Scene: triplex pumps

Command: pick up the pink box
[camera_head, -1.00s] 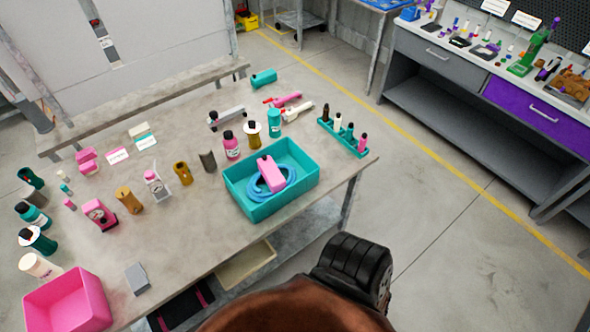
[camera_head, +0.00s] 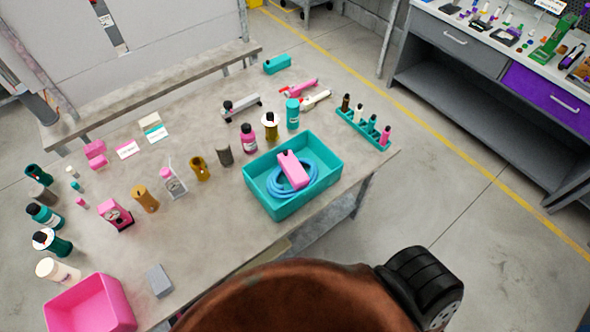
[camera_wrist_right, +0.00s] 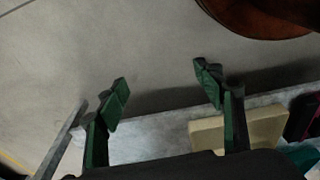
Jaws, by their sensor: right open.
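A pink open-topped box (camera_head: 90,305) sits at the near left corner of the grey workbench (camera_head: 215,225), partly cut by the bottom edge of the head view. Its visible inside looks empty. A smaller pink container (camera_head: 292,170) lies on a coiled blue hose (camera_head: 280,182) inside a teal bin (camera_head: 285,207). My right gripper (camera_wrist_right: 162,80) shows in the right wrist view with its green-tipped fingers spread wide and nothing between them. Neither the pink box nor the pink container is clearly identifiable there. My left gripper is not in view.
Several bottles, gauges and fittings stand across the bench, with a small grey block (camera_head: 159,281) right of the pink box. A teal rack (camera_head: 363,130) is near the right edge. In the wrist view, a beige tray (camera_wrist_right: 255,132) lies near the shelf edge. Floor is open at right.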

